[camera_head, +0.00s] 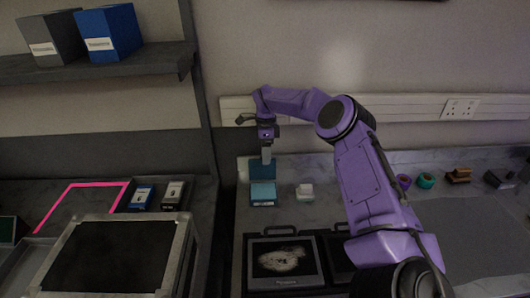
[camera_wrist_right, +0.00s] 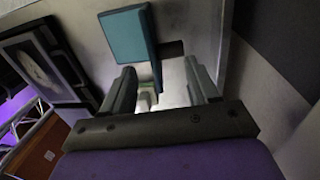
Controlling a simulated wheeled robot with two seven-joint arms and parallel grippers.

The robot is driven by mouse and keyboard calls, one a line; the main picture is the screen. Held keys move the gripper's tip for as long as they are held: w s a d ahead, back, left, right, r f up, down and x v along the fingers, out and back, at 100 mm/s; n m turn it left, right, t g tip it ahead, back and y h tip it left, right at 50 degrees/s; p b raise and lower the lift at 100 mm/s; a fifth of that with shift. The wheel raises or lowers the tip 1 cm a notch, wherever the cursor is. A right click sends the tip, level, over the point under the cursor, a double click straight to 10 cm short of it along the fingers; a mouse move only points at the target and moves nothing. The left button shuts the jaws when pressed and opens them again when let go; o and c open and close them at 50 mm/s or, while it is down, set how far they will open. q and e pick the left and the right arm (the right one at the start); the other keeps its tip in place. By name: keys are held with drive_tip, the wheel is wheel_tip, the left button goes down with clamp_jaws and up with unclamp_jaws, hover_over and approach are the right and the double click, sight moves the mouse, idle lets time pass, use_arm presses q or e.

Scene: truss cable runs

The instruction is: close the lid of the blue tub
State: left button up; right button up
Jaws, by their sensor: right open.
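The small blue tub (camera_head: 263,201) stands on the right-hand counter near the wall. Its teal lid (camera_head: 261,170) stands raised at the tub's back edge, so the tub is open. My right gripper (camera_head: 266,157) points down just above and at the lid, overlapping its upper right part; I cannot tell whether they touch. In the wrist view the right gripper (camera_wrist_right: 163,88) has its fingers apart with nothing held between them. A teal panel (camera_wrist_right: 124,38), seemingly part of the tub or lid, shows beyond the fingers. My left gripper is out of view.
A dark framed case (camera_head: 285,285) lies in front. Purple and teal rolls (camera_head: 426,181) lie farther right. A wall trunking with sockets (camera_head: 459,109) runs behind, and a shelf post (camera_head: 200,90) rises at the left.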

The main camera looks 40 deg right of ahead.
drive_tip(key=w+f, duration=0.2)
drive_tip(key=shift+w+a+f, duration=0.15)
drive_tip(key=shift+w+f, duration=0.2)
drive_tip(key=shift+f, duration=0.05)
drive_tip(key=shift+s+r, duration=0.25)
drive_tip(key=shift+s, duration=0.15)
drive_tip(key=c, duration=0.4)
drive_tip(key=shift+s+r, duration=0.15)
drive_tip(key=shift+s, duration=0.1)
clamp_jaws()
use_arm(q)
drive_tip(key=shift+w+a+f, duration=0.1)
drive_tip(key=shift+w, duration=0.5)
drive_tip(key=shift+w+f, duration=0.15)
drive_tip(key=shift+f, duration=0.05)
use_arm(e)
drive_tip(key=shift+a, duration=0.1)
